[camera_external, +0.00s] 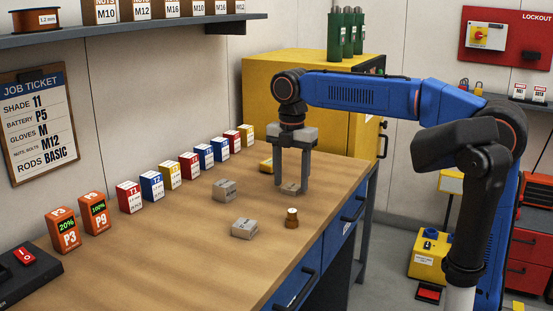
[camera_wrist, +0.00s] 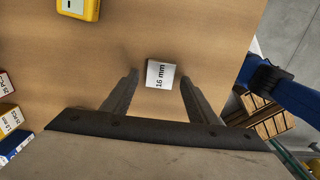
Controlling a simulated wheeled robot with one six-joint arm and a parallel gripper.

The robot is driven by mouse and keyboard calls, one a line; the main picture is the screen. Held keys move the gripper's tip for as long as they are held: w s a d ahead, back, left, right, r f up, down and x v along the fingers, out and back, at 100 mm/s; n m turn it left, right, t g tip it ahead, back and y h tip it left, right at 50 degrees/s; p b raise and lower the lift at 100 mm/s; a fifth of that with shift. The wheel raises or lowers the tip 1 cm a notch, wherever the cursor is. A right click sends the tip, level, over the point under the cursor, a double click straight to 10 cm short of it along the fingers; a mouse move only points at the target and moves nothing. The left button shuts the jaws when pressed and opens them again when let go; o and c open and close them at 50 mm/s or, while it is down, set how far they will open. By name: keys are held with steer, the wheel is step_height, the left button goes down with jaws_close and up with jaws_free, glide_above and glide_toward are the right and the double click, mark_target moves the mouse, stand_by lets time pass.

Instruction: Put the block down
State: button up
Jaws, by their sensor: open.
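A small grey block (camera_external: 290,188) sits on the workbench (camera_external: 190,255) near its right edge. In the wrist view its pale top (camera_wrist: 160,74) reads "16 mm". My gripper (camera_external: 291,186) points down over it with one finger on each side. The fingers are open, and in the wrist view a gap shows between the block and each finger (camera_wrist: 159,80). Two similar grey blocks stand on the bench, one to the left (camera_external: 224,190) and one nearer the camera (camera_external: 244,230).
A small brass-and-dark piece (camera_external: 292,218) stands near the bench's right edge. A yellow device (camera_external: 266,165) lies behind my gripper, also in the wrist view (camera_wrist: 77,9). Coloured boxes (camera_external: 171,176) line the wall, with orange battery packs (camera_external: 63,231) nearer. The front bench is clear.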

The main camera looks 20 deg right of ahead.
mark_target(291, 187)
step_height(291, 187, up, 11)
steer(key=shift+r, duration=0.15)
stand_by(0.4)
steer(key=s+d+f+m+t, duration=0.1)
steer(key=d+f+m, duration=0.1)
steer(key=d+m, duration=0.3)
steer(key=s+d+f+m, duration=0.2)
steer(key=d+f, duration=0.1)
steer(key=d, duration=0.4)
steer(key=s+d+f+m+t, duration=0.2)
steer(key=s+d+f+m, duration=0.6)
steer(key=d+f+m, duration=0.2)
steer(key=s+d+f+m+t, duration=0.1)
steer(key=s+d+f+m, duration=0.7)
steer(key=f, duration=0.6)
steer(key=shift+s+d+f+m+t, duration=0.4)
steer(key=shift+d+m, duration=0.6)
steer(key=shift+d, duration=0.25)
steer(key=shift+o, duration=0.5)
